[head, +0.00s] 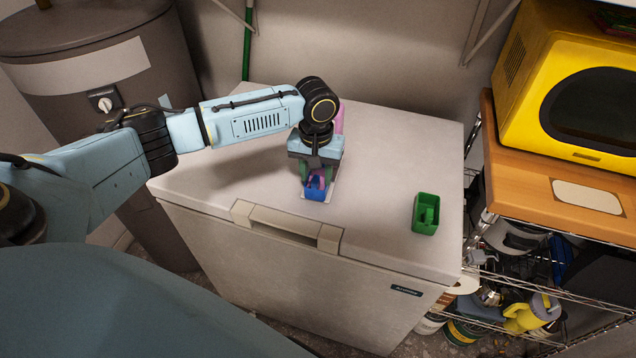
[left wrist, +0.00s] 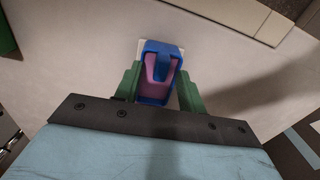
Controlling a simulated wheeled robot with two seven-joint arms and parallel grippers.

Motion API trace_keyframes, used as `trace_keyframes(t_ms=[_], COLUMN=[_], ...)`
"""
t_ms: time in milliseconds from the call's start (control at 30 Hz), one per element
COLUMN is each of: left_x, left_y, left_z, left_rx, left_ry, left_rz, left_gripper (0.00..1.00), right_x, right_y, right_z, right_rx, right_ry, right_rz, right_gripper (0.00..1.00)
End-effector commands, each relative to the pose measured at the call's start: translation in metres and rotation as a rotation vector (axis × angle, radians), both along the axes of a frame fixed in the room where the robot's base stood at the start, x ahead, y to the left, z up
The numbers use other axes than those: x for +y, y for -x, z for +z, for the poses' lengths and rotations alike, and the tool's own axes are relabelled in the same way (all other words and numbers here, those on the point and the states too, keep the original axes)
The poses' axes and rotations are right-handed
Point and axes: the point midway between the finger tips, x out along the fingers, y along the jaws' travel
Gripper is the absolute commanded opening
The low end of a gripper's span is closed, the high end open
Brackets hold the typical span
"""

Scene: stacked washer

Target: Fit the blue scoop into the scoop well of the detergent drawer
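The blue scoop (head: 315,193) is over a small white mat (head: 335,204) on the chest freezer's lid. My left gripper (head: 316,172) points down at it. In the left wrist view the scoop (left wrist: 152,47) shows a pink inside, and the gripper's two green fingers (left wrist: 160,85) press against its two sides. Whether the scoop touches the mat is unclear. A green open-topped box with an inner divider (head: 426,213), which looks like the detergent drawer, stands to the right on the lid. Only an edge of something green shows in the left wrist view. My right gripper is out of view.
The white freezer lid (head: 385,150) is clear between scoop and green box. A pink object (head: 339,118) stands behind my left gripper, partly hidden. The freezer handle (head: 285,226) is at the front edge. A shelf with a yellow microwave (head: 560,60) is at right.

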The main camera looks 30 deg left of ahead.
Motion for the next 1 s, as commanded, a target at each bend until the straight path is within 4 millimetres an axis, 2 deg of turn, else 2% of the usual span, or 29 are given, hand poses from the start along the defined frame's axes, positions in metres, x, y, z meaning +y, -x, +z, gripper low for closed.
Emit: trace_keyframes(t_ms=[133, 167, 400, 467, 867, 1000], left_x=[-0.0001, -0.0002, -0.0002, -0.0002, -0.0002, -0.0002], left_y=[0.0001, 0.0000, 0.0000, 0.0000, -0.0002, -0.0006], left_z=[0.0003, 0.0003, 0.0005, 0.0006, 0.0017, 0.0092], left_rx=[0.000, 0.000, 0.000, 0.000, 0.000, -0.003], left_ry=[0.000, 0.000, 0.001, 0.001, 0.001, 0.002], left_rz=[0.000, 0.000, 0.000, 0.000, 0.000, 0.000], left_gripper=[0.40, 0.37, 0.06, 0.00, 0.00, 0.00], right_x=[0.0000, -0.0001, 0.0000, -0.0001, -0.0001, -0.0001], right_y=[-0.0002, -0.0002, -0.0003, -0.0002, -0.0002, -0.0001], right_z=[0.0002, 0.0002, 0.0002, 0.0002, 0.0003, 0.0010], right_rx=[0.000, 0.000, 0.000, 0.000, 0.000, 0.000], right_ry=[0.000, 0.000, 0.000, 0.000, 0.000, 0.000], right_rz=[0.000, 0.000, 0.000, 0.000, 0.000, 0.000], right_gripper=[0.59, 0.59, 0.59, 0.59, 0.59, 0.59])
